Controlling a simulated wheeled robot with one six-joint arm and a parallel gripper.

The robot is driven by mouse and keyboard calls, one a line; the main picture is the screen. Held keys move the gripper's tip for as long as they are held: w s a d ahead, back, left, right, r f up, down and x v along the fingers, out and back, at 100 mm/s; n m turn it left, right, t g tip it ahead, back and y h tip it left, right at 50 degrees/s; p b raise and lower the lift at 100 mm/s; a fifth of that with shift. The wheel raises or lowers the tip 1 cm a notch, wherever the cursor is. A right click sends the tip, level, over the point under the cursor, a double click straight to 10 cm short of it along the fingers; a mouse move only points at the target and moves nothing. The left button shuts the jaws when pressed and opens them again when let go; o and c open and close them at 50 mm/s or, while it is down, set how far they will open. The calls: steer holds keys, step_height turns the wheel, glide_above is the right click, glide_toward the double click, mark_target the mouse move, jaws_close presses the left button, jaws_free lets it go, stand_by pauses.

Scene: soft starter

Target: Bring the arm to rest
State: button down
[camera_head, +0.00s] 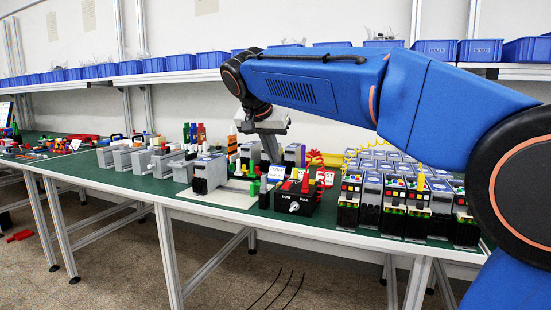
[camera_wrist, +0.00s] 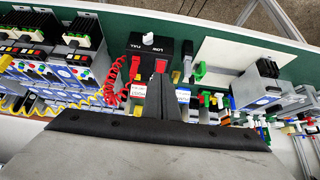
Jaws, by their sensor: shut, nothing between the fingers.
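My blue arm reaches from the right edge across the table (camera_head: 110,183) in the head view. My gripper points down over the back part of the table, behind the black control box (camera_head: 292,200); its fingertips are hard to make out there. In the wrist view my gripper (camera_wrist: 161,82) shows as two grey fingers pressed together, with nothing between them. The fingers overlie the scene near the black box (camera_wrist: 150,50), its red switch and small labels. I cannot tell from these views how high they are above the table.
Grey and black devices (camera_head: 405,205) crowd the table at right, and grey units (camera_head: 120,158) stand at left. A white plate (camera_wrist: 232,65) lies near the front edge beside the box. A shelf with blue bins (camera_head: 213,60) runs along the back wall, near my arm.

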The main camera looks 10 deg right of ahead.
steer(key=s+d+f+n+y, duration=0.2)
steer(key=s+d+f, duration=0.3)
steer(key=s+f, duration=1)
steer(key=s+d+f+n+y, duration=0.2)
steer(key=s+d+f+n, duration=0.3)
steer(key=s+f, duration=1.1)
steer(key=s, duration=0.3)
steer(key=shift+s+d+g, duration=0.15)
steer(key=shift+d+g, duration=0.05)
steer(key=shift+g, duration=0.2)
